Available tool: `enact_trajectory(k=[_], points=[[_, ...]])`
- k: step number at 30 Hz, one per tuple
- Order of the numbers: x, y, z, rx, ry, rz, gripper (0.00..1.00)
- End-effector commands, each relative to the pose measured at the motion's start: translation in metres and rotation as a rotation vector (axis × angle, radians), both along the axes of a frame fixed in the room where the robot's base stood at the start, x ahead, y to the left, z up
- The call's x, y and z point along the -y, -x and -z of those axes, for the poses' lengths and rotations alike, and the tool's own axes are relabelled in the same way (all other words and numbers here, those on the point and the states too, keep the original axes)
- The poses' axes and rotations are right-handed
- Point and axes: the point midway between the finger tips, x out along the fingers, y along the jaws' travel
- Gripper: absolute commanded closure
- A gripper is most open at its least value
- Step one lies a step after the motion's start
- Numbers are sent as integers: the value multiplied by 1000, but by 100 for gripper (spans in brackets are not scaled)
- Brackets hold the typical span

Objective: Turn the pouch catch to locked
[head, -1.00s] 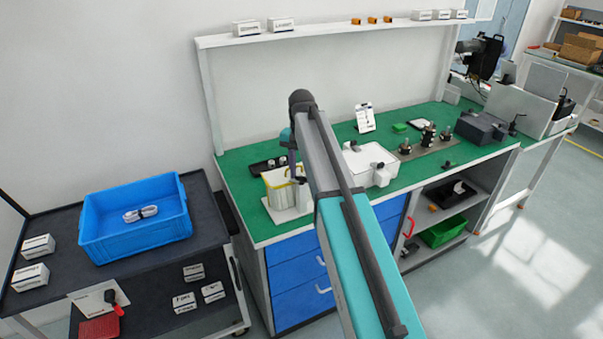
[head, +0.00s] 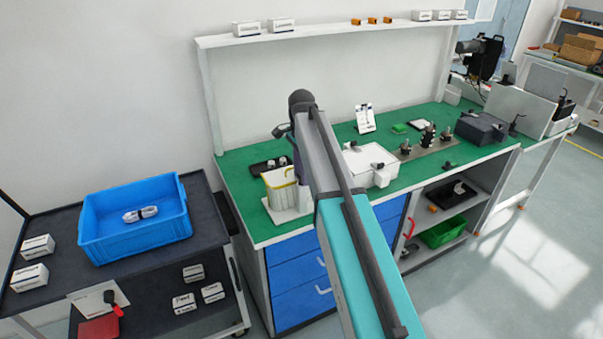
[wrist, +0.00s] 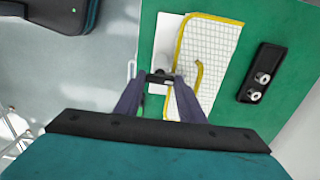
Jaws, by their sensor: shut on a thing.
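The pouch (wrist: 212,48) is pale with a grid pattern and a yellow edge, and lies over a white base plate (wrist: 167,28) in the wrist view. It also shows in the head view (head: 277,187), left of my arm. My gripper (wrist: 160,79) is at the pouch's left edge, its two purple-grey fingers closed on a small dark piece, which I take to be the pouch catch (wrist: 160,77). The fingers hide part of the catch, so its turn position cannot be read. In the head view my arm hides most of the gripper.
A black holder (wrist: 262,73) with two pale round knobs lies right of the pouch. A white box (head: 368,162) stands right of my arm on the green bench (head: 235,175). A blue bin (head: 108,247) sits on the left cart.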

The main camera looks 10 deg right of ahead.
Motion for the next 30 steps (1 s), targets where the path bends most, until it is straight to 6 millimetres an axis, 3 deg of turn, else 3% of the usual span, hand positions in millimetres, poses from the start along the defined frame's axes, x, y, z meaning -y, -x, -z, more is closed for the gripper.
enact_trajectory(k=[14,15,18,30], points=[[1,0,0,-1,1,21,86],[1,0,0,-1,1,21,59],[1,0,0,0,1,20,45],[0,0,-2,0,1,18,45]])
